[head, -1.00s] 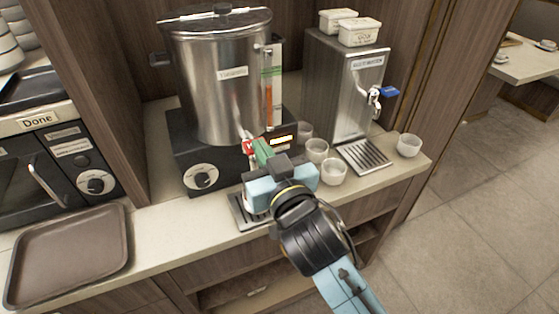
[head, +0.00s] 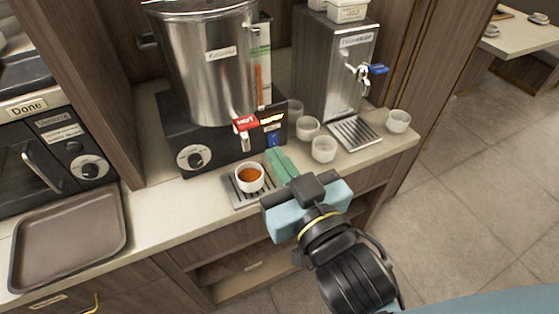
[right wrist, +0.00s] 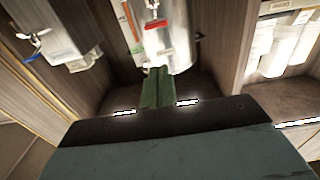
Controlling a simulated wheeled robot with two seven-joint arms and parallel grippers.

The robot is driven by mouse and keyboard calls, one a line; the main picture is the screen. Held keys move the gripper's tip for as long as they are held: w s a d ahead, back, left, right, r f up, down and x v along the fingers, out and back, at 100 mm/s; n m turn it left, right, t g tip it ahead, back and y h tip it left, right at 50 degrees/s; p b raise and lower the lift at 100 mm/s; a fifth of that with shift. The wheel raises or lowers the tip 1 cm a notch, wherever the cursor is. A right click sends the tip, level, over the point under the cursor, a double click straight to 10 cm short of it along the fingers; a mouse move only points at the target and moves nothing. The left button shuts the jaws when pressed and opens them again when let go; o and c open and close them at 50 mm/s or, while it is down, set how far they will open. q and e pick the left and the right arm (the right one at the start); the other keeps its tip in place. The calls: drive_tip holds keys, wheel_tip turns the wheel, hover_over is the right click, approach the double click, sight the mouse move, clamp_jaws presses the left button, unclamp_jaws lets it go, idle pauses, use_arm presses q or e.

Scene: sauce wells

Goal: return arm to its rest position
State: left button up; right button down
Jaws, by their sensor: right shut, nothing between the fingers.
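My right gripper (head: 280,160) is shut and empty, with green fingertips just right of a small white cup (head: 249,178). The cup holds brown-orange liquid and stands on a drip tray (head: 238,197) in front of the steel urn (head: 215,75). The urn's red HOT tap (head: 245,124) is above and behind the cup. In the right wrist view, the shut green fingers (right wrist: 157,84) point toward the urn and its red tap (right wrist: 157,23). My left gripper is not in view.
Several empty cups (head: 323,149) stand right of my gripper. A steel water dispenser (head: 335,70) with a blue-handled tap (head: 376,69) is behind them, over another drip tray (head: 355,133). A brown tray (head: 68,238) lies at the left. Open floor (head: 470,190) is at the right.

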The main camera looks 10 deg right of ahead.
idle(0.4)
wheel_tip(320, 180, down, 25)
drive_tip(key=w+a+n+g+b, duration=0.1)
drive_tip(key=w+a+n+g, duration=0.1)
drive_tip(key=g, duration=0.3)
drive_tip(key=s+d+f+g+h, duration=0.1)
drive_tip(key=s+d+f+g, duration=0.15)
drive_tip(key=f, duration=0.65)
drive_tip(key=s+d+f+g, duration=0.1)
drive_tip(key=s+d+f, duration=0.15)
drive_tip(key=f, duration=0.65)
drive_tip(key=s+d+f+g+h+b, duration=0.15)
drive_tip(key=s+d+f+g, duration=0.35)
drive_tip(key=s+f, duration=0.75)
drive_tip(key=s+d+f+m+g, duration=0.1)
drive_tip(key=s+d+f, duration=0.3)
drive_tip(key=s, duration=0.4)
drive_tip(key=s+d+f+m+g+h+b, duration=0.1)
drive_tip(key=s+d+f+g, duration=0.1)
drive_tip(key=s+d+f, duration=0.2)
drive_tip(key=s+f, duration=0.2)
drive_tip(key=s, duration=0.1)
drive_tip(key=shift+s+d+f, duration=0.35)
drive_tip(key=shift+d, duration=0.05)
